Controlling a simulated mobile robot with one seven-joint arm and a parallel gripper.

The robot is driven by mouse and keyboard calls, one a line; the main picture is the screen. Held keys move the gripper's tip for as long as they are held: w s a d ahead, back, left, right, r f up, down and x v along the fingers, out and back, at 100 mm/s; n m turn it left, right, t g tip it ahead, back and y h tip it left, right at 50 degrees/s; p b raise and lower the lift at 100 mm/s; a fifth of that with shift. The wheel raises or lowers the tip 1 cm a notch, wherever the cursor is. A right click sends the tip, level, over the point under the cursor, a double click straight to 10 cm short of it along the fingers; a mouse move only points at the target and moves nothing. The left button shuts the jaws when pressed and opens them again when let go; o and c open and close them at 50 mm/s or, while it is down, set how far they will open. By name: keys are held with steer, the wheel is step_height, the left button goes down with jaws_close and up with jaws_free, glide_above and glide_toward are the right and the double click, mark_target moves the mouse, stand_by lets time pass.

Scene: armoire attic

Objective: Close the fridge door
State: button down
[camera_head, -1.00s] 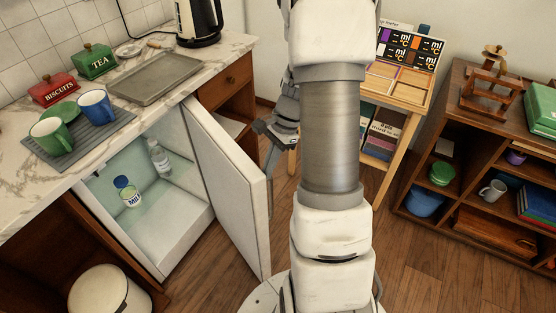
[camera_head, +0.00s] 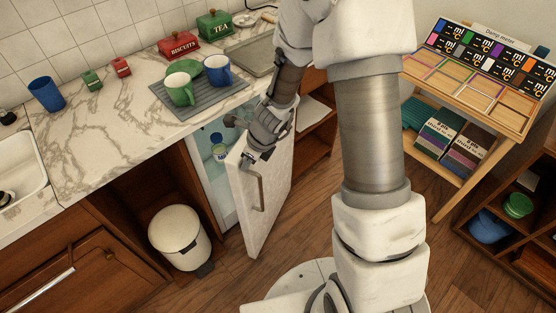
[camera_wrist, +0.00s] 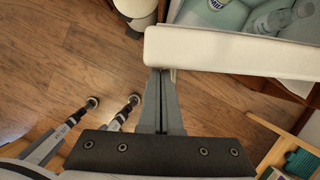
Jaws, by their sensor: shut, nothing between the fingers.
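The white fridge door (camera_head: 268,205) stands partly open under the counter, its outer face and pale bar handle (camera_head: 259,193) showing. The fridge interior (camera_head: 203,150) is seen through the gap, with a blue-capped milk bottle (camera_head: 219,150) inside. My gripper (camera_head: 252,160) is shut and empty at the upper outer side of the door, near its free edge. In the wrist view, my shut fingers (camera_wrist: 160,72) reach the outer side of the door's top edge (camera_wrist: 235,52); I cannot tell whether they press on it. A clear bottle (camera_wrist: 272,22) lies beyond the door.
A white bin (camera_head: 179,237) stands on the floor left of the door. Green and blue mugs sit on a grey mat (camera_head: 205,106) on the marble counter (camera_head: 120,130) above. A wooden stand (camera_head: 470,130) is at the right. Wooden floor (camera_head: 215,285) is clear before the door.

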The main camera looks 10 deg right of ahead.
steer(key=w+a+m+t+h+p, duration=0.1)
steer(key=w+a+m+p, duration=0.2)
steer(key=w+a+p, duration=0.4)
steer(key=shift+w+a, duration=0.45)
steer(key=shift+a, duration=0.75)
steer(key=shift+d, duration=0.1)
